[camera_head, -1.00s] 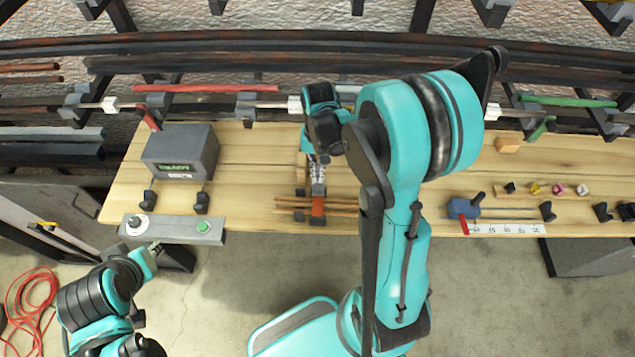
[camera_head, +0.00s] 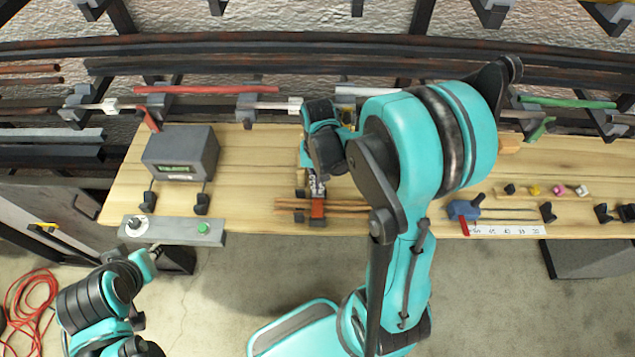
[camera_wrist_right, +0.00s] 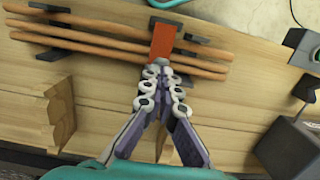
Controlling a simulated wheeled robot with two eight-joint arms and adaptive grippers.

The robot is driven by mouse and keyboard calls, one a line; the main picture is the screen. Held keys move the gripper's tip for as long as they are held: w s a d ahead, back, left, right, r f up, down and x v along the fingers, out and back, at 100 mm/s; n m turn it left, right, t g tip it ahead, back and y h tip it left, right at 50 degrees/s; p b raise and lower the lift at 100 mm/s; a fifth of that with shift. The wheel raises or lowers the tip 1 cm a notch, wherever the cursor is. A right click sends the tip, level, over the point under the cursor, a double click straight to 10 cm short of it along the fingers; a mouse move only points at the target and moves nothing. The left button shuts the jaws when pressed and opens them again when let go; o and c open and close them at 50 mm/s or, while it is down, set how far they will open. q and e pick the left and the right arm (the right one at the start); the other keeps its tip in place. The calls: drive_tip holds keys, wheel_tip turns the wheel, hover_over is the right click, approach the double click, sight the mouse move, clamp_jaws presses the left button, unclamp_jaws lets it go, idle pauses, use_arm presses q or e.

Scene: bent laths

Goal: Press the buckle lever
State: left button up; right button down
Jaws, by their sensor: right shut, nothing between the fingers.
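Several thin wooden laths (camera_head: 350,206) lie side by side at the bench's front edge. A red-orange piece (camera_head: 317,208), likely the buckle, sits across them; in the wrist view this piece (camera_wrist_right: 163,40) crosses the laths. A separate lever cannot be made out. My right gripper (camera_head: 317,190) is shut and empty, its tips at the near end of the red-orange piece in the wrist view (camera_wrist_right: 162,68); whether they touch, I cannot tell. My left gripper (camera_head: 153,250) hangs below the control strip, its jaw state unclear.
A grey box with a display (camera_head: 180,152) stands at the left of the bench (camera_head: 255,180). A strip with a knob and green button (camera_head: 203,228) is at the front left. A blue tool (camera_head: 464,208) and ruler (camera_head: 505,230) lie right. Dark brackets hold the laths.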

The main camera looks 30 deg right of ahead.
drive_tip(key=shift+s+a, duration=0.15)
drive_tip(key=shift+s, duration=0.05)
drive_tip(key=shift+s+a+f+t+h+b, duration=0.15)
drive_tip(key=shift+s+a+t+h+b, duration=0.15)
drive_tip(key=shift+t, duration=0.25)
drive_tip(key=shift+s+a+f+t+h+b, duration=0.1)
drive_tip(key=shift+s+t+h, duration=0.1)
drive_tip(key=shift+t+h, duration=0.3)
drive_tip(key=shift+s+a+f+t+h+b, duration=0.3)
drive_tip(key=shift+s+t+b, duration=0.2)
drive_tip(key=shift+t, duration=0.35)
drive_tip(key=shift+s+a+f+t+h+b, duration=0.3)
drive_tip(key=shift+s+f+t+h+b, duration=0.25)
drive_tip(key=shift+t+h+b, duration=0.4)
drive_tip(key=shift+s+a+f+b, duration=0.15)
drive_tip(key=shift+s+f+b, duration=0.25)
drive_tip(key=shift+b, duration=0.15)
drive_tip(key=shift+r+t+y, duration=0.15)
drive_tip(key=shift+t+y, duration=0.1)
drive_tip(key=shift+w, duration=0.1)
